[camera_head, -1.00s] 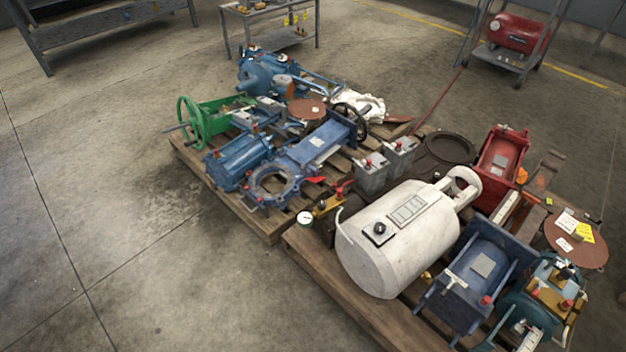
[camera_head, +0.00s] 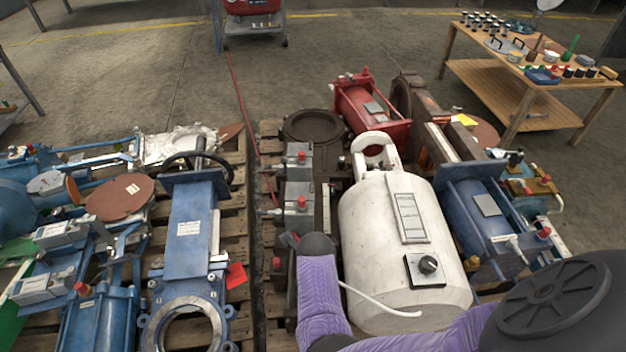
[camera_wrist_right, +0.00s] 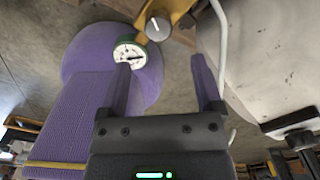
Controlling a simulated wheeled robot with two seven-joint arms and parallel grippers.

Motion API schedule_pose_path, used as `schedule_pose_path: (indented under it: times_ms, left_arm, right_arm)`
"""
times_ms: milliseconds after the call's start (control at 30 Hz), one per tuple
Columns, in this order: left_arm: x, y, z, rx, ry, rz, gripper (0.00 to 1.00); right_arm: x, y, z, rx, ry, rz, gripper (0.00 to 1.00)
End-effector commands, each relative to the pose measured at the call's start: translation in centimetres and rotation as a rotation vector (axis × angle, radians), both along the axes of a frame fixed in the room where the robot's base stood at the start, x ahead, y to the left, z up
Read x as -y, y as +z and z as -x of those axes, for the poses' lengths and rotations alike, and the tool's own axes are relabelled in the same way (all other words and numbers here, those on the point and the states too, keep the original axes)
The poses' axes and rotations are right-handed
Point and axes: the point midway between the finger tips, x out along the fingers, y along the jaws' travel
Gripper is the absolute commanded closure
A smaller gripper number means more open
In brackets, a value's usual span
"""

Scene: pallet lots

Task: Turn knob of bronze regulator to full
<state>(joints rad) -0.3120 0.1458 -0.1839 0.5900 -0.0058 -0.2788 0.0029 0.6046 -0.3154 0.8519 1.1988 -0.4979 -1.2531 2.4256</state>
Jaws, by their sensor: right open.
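The bronze regulator (camera_wrist_right: 182,10) shows at the top of the right wrist view. Its grey round knob (camera_wrist_right: 157,27) has a pale pointer mark. A white-faced, green-rimmed gauge (camera_wrist_right: 130,52) sits beside it. My right gripper (camera_wrist_right: 161,62) is open and empty; the knob lies beyond its fingertips, roughly in line with the gap, and the gauge is close to the left finger. In the head view, I cannot make out the regulator or the right gripper; my purple arm covers that area. My left gripper is in neither view.
A white tank (camera_head: 378,240) with its own black knob (camera_head: 428,264) stands right of my arm; its thin white hose (camera_head: 385,308) curves toward the arm. A blue valve (camera_head: 190,235) lies on the left pallet. Blue (camera_head: 485,210) and red (camera_head: 370,108) machines crowd the right pallet.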

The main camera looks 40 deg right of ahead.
Motion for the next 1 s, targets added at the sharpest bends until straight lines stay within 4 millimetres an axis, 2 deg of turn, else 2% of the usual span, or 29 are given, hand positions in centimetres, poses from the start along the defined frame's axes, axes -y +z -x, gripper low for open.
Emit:
schedule_pose_path:
  times_ms: [33,200,300,533,900,933,1000]
  left_arm:
    - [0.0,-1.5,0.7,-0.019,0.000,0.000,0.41]
    - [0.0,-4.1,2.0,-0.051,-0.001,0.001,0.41]
    - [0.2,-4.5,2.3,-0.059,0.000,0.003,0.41]
    - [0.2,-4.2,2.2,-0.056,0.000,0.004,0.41]
    - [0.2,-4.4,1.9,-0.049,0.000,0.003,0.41]
    - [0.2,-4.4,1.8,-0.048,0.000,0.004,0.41]
    - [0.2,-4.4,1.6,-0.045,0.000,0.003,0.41]
  right_arm:
    - [0.1,-2.3,0.3,-0.010,0.000,0.001,0.16]
    - [0.0,-6.5,0.3,-0.011,0.004,0.001,0.16]
    - [0.0,-7.3,0.2,-0.005,0.004,-0.001,0.16]
    - [0.0,-6.8,0.0,0.001,0.004,0.000,0.19]
    - [0.0,-6.9,0.0,0.000,0.005,0.000,0.97]
    - [0.0,-6.9,0.0,0.000,0.005,0.000,1.00]
    - [0.0,-6.9,0.1,0.000,0.005,0.000,1.00]
